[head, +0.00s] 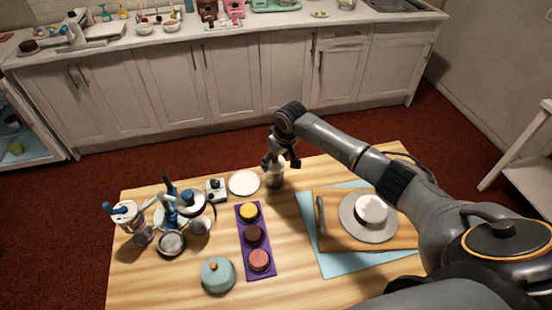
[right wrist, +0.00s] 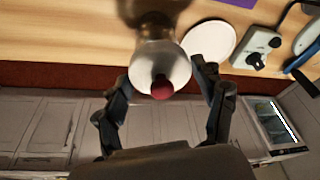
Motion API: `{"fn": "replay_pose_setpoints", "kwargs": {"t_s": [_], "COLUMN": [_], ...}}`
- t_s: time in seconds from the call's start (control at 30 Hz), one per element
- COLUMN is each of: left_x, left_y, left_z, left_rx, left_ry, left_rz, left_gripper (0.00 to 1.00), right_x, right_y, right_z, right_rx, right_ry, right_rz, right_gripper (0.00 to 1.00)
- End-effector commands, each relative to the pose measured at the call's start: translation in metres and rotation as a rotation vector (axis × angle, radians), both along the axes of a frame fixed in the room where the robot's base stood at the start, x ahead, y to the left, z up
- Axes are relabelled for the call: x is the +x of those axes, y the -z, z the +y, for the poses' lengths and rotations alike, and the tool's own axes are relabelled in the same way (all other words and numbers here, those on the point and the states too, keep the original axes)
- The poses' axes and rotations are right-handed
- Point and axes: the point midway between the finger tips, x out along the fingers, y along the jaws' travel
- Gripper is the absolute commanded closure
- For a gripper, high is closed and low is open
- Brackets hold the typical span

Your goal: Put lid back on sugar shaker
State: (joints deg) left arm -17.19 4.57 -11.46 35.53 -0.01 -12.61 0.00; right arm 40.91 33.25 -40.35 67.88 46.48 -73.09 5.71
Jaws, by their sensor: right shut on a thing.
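The sugar shaker (head: 275,180) stands on the wooden table near its far edge, under my right gripper (head: 281,163). In the right wrist view its shiny metal-looking body (right wrist: 152,22) is behind a pale domed lid (right wrist: 172,62) with a dark red knob. My right gripper, which also shows in the right wrist view (right wrist: 162,75), has its fingers on both sides of the lid and is shut on it. The lid is in line with the shaker's top; I cannot tell whether it is fully seated. My left gripper is out of view.
A white plate (head: 244,183) and a small scale-like device (head: 216,190) are left of the shaker. A purple tray (head: 243,237) with three small cakes is nearer. Utensils and pots crowd the left.

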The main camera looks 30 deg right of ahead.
Motion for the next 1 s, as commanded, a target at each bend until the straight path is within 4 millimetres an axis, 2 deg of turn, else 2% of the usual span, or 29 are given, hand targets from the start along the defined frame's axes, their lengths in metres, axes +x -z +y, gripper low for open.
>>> {"fn": "replay_pose_setpoints", "kwargs": {"t_s": [1.0], "left_x": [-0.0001], "left_y": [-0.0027], "left_z": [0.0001], "left_rx": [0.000], "left_ry": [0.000], "left_rz": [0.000], "left_gripper": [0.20], "right_x": [0.0002], "right_y": [0.0073], "right_z": [-0.0005], "right_rx": [-0.001], "right_ry": [0.000], "right_rz": [0.000], "right_gripper": [0.47]}}
